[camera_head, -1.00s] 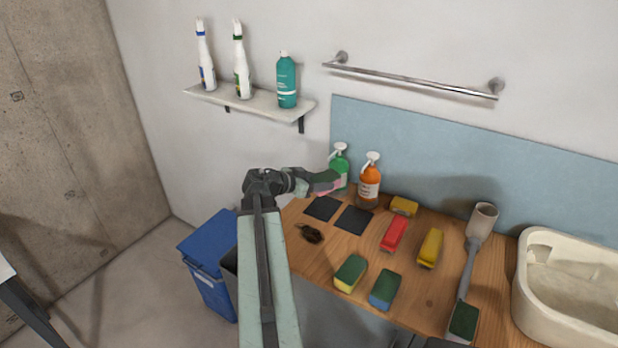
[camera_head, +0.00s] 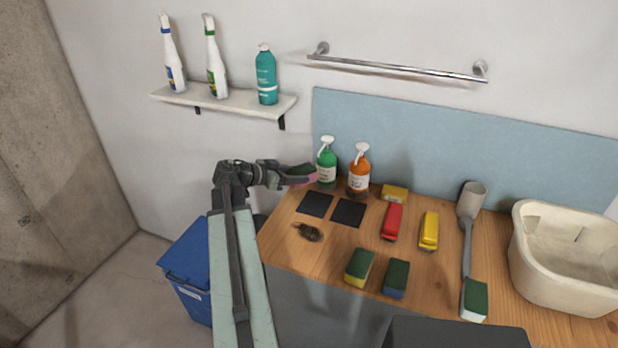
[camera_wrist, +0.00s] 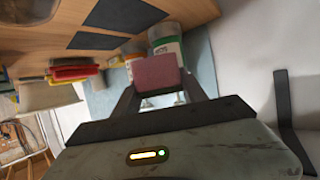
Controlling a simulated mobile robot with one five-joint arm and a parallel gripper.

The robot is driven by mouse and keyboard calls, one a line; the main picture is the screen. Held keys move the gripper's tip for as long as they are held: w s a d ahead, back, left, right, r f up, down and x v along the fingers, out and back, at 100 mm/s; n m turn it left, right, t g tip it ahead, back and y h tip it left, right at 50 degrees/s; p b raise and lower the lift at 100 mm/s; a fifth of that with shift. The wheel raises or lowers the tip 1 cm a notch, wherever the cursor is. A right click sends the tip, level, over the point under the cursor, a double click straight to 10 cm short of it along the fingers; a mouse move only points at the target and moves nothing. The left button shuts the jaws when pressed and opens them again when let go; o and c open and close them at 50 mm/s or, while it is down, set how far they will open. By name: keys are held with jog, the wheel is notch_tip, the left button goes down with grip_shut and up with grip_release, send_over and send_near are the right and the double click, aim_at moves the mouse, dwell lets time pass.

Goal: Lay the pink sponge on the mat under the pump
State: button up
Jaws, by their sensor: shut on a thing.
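My gripper (camera_head: 298,172) is shut on the pink sponge (camera_wrist: 155,73), whose pink edge also shows in the head view (camera_head: 306,181). It holds the sponge above the counter's back left corner, just left of the green pump bottle (camera_head: 326,165). The orange pump bottle (camera_head: 359,175) stands to the right of the green one. Two dark square mats lie side by side in front of the bottles: a left mat (camera_head: 315,204) and a right mat (camera_head: 348,212). Both look bare. In the wrist view the sponge overlaps the green bottle (camera_wrist: 172,48).
A dark scrubber (camera_head: 309,233), several sponges, a red brush (camera_head: 392,222), a yellow brush (camera_head: 429,231) and a long grey brush (camera_head: 467,240) lie on the wooden counter. A cream basin (camera_head: 562,255) stands right. The shelf (camera_head: 225,102) and rail (camera_head: 400,68) are above.

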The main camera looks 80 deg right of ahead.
aim_at(317, 177)
jog(key=s, duration=0.1)
jog(key=s+m+g+y, duration=0.1)
jog(key=s, duration=0.1)
jog(key=s+d+f+m, duration=0.1)
jog(key=shift+s+f+g+y+b, duration=0.1)
jog(key=shift+s+g+y+b, duration=0.1)
jog(key=shift+g+y+b, duration=0.15)
jog(key=f+b, duration=0.6)
jog(key=shift+s+a+f+b, duration=0.1)
jog(key=shift+s+f+b, duration=0.2)
jog(key=shift+f+b, duration=0.1)
jog(key=shift+f+b, duration=0.55)
jog(key=shift+b, duration=0.05)
jog(key=o, duration=1.5)
jog(key=shift+r, duration=0.1)
